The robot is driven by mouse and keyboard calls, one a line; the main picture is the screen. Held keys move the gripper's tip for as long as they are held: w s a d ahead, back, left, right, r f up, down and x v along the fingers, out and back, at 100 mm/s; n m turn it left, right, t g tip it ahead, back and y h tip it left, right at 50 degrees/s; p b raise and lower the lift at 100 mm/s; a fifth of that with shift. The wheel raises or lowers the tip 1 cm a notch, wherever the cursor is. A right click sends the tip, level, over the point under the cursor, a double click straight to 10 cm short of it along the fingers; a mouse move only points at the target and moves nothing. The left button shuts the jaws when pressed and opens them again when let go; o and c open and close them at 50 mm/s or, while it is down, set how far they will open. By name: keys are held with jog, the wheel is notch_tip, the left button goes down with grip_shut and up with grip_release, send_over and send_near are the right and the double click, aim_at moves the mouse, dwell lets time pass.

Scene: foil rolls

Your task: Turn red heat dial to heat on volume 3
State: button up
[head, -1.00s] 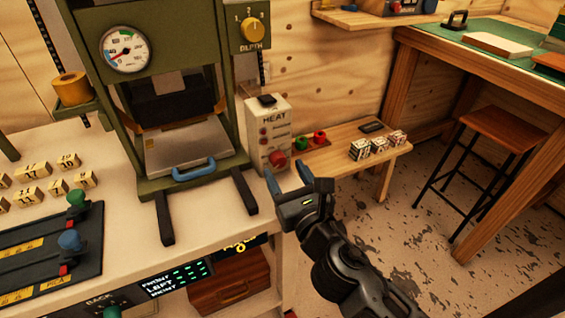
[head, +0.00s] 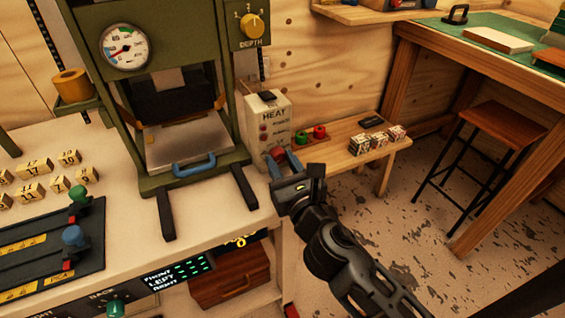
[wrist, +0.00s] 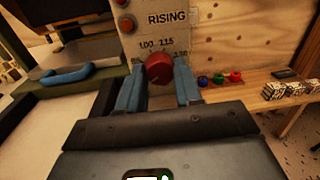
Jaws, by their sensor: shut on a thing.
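The white heat box (head: 267,118), marked HEAT, stands on the bench right of the green press. Its red dial (head: 277,154) is low on the front face, partly hidden by my gripper in the head view. My gripper (head: 284,164) has its blue fingers at the dial. In the wrist view the red dial (wrist: 159,68) sits between the two blue fingers (wrist: 160,86), which are shut on it. Numbers such as 100 and 115 are printed around the dial, with others partly covered by the fingers. The pointer's exact setting is hard to read.
The green press (head: 185,110) with a blue handle (head: 194,166) stands to the left. A low wooden shelf (head: 340,152) with red and green knobs and small blocks is behind on the right. A stool (head: 500,128) stands farther right. Open floor lies between.

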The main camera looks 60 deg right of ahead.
jog(key=shift+c, duration=1.1)
